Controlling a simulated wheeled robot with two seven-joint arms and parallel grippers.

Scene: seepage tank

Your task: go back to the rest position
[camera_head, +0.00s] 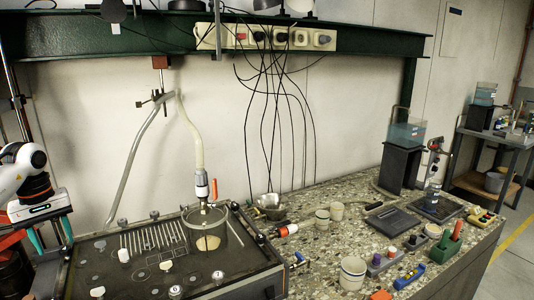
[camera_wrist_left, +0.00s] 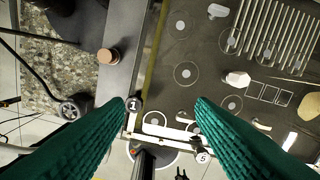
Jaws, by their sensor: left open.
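My left gripper (camera_head: 54,245) is at the left edge of the head view, its two teal fingers pointing down beside the left edge of the dark tank top (camera_head: 95,262). In the left wrist view its fingers (camera_wrist_left: 160,104) are wide apart with nothing held between them. Below them in that view lie a white bar-shaped part and round knobs marked 1 and 5, apart from the fingers as far as I can tell. My right gripper is in neither view.
Cables hang from the socket strip (camera_head: 265,38).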

